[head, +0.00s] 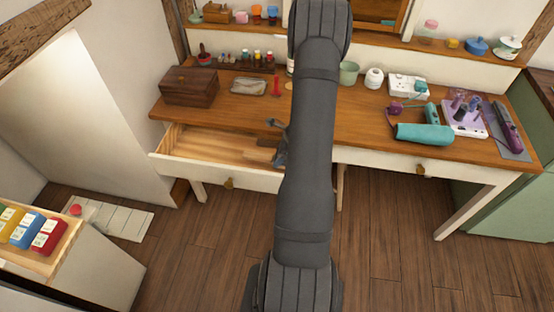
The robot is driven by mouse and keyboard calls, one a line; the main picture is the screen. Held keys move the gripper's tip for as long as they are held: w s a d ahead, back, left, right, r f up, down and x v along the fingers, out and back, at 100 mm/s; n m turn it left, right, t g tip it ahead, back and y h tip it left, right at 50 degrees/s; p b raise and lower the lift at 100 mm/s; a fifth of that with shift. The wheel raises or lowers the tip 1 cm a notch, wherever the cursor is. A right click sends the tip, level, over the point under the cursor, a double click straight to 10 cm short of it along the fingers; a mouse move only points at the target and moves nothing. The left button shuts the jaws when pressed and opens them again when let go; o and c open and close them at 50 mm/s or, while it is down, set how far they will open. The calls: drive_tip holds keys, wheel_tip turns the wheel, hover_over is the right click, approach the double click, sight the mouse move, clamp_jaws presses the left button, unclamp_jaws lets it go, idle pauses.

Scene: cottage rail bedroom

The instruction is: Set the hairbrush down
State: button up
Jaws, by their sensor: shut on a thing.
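My gripper (279,145) is at the right end of the open drawer (180,166), partly hidden behind my arm. It is shut on the hairbrush (265,154), of which only a small brown part shows beside the jaws. Most of the hairbrush is hidden, and I cannot tell whether it touches the drawer floor. The visible left part of the drawer is empty, with a pale wood floor and a white front.
The desk top (350,125) carries a dark wooden box (189,86), a beige pouch (248,86) and a red bottle (276,86) at left. A teal hairdryer (424,133), a lilac holder (464,118) and a purple styling tool (508,127) lie at right.

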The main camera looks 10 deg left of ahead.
drive_tip(key=shift+f, duration=2.15)
drive_tip(key=shift+f, duration=0.15)
drive_tip(key=o, duration=1.1)
drive_tip(key=shift+c, duration=0.2)
drive_tip(key=v, duration=1.2)
